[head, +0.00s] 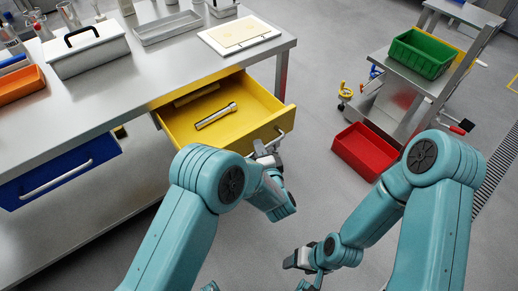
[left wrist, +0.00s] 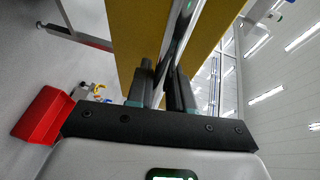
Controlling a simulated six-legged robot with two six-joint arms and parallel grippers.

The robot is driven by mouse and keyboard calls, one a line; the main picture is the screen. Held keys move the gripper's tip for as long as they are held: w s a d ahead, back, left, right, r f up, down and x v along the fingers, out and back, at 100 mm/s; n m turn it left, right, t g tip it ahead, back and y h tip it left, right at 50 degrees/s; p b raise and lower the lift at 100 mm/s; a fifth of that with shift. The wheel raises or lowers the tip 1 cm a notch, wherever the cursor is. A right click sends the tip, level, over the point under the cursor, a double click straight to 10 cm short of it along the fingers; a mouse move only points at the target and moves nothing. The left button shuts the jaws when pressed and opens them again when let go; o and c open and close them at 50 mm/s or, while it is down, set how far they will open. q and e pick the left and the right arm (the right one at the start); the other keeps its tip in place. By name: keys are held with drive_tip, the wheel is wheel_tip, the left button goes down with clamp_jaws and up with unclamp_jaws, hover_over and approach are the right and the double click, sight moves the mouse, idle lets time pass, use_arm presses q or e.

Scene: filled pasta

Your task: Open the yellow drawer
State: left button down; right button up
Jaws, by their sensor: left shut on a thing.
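The yellow drawer (head: 238,128) is pulled out from under the right part of the steel bench, and its inside shows in the head view. A silver flashlight-like object (head: 215,116) lies in it. My left gripper (head: 266,148) is at the drawer's front, shut on the metal handle (head: 280,134). In the left wrist view the handle bar (left wrist: 176,45) runs between the two dark fingers (left wrist: 160,88), with the yellow front (left wrist: 135,40) behind it. My right gripper (head: 300,262) is low in the middle of the head view, away from the drawer; its jaws are unclear.
A blue drawer (head: 60,172) is closed at the left. A red bin (head: 365,150) is on or near the floor, right of the yellow drawer, by a steel cart (head: 395,105) carrying a green bin (head: 420,52).

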use_arm(q)
drive_tip(key=shift+d+r, duration=0.1)
drive_tip(key=shift+d, duration=0.05)
drive_tip(key=c, duration=1.1)
unclamp_jaws()
drive_tip(key=shift+w, duration=0.15)
